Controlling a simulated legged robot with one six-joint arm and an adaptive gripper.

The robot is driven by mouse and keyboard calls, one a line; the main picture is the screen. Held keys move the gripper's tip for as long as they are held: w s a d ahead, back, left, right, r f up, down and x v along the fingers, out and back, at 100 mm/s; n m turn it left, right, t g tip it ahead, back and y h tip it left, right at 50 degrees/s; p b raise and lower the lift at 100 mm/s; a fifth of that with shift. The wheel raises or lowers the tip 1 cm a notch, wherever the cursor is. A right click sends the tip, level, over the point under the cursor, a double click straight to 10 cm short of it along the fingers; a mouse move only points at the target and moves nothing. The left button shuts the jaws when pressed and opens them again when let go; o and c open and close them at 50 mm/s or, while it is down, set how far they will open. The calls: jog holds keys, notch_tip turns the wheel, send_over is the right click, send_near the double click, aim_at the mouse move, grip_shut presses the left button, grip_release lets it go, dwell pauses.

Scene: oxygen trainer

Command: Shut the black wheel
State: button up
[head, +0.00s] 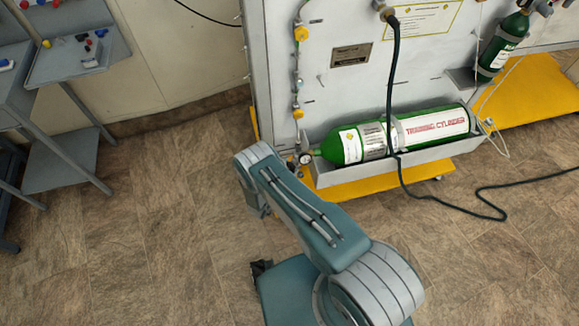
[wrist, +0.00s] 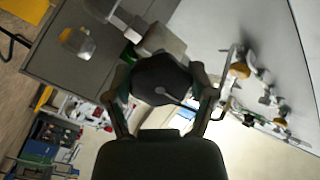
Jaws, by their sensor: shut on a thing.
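The black wheel (wrist: 160,72) fills the middle of the wrist view, a dark faceted knob seen close up. My gripper (wrist: 163,85) has one finger on each side of it and is shut on its rim. In the head view my arm reaches toward the lower left corner of the grey panel. My gripper and the wheel are hidden behind the arm there. The green training cylinder (head: 400,135) lies in a grey trough to the right, with a small gauge (head: 305,159) at its left end.
The grey panel (head: 345,90) carries a pipe with yellow fittings (head: 301,34) on its left edge. A black hose (head: 391,80) hangs over the cylinder and runs across the floor to the right. A grey table (head: 75,65) stands at left. Floor between is clear.

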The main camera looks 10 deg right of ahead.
jog(key=shift+s+f, duration=0.2)
jog(key=shift+f, duration=0.05)
jog(key=o, duration=1.1)
jog(key=shift+c, duration=0.2)
jog(key=shift+a, duration=0.1)
jog(key=shift+w+r, duration=0.1)
jog(key=shift+r, duration=0.05)
jog(key=v, duration=1.2)
